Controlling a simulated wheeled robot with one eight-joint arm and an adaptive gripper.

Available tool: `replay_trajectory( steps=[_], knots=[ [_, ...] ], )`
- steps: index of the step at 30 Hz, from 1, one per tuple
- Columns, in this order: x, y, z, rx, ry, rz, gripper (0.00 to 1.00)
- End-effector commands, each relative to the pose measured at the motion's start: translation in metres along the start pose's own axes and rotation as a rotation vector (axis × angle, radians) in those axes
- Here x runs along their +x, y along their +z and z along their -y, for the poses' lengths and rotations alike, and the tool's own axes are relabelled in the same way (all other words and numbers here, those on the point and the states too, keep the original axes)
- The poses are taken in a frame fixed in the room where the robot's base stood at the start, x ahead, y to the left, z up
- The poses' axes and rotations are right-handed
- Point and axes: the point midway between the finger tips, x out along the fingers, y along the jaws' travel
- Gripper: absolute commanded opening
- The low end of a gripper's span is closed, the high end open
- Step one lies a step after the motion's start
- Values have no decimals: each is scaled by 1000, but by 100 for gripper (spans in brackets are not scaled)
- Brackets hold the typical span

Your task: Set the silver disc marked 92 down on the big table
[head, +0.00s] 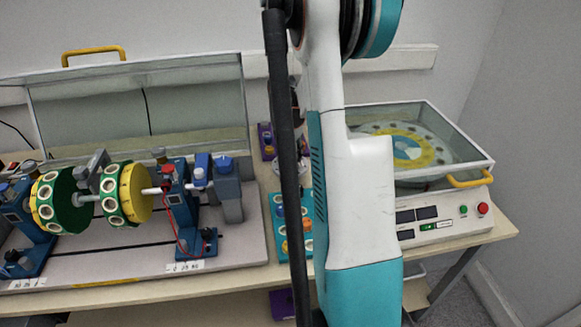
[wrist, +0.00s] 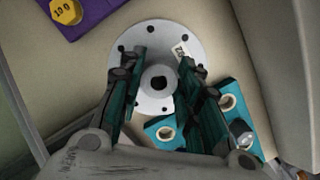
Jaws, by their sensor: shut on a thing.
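In the wrist view my gripper (wrist: 161,62) is shut on the silver disc (wrist: 198,38), with its fingers on either side of the raised hub. The disc is round and pale, with small holes near its rim and a small white label (wrist: 182,49) that I cannot read surely. Beige surface of the big table (wrist: 88,78) shows around it. I cannot tell whether the disc touches the table.
A teal holder (wrist: 227,88) lies close to the disc's lower right edge.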

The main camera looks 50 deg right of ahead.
Motion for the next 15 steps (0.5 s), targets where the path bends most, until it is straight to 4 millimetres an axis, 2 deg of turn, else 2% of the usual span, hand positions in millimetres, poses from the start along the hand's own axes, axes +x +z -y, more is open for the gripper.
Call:
replay_trajectory(
  steps=[9,15],
  knots=[
    [38,-6,0,0,0,0,0],
    [41,-6,0,0,0,0,0]
  ],
)
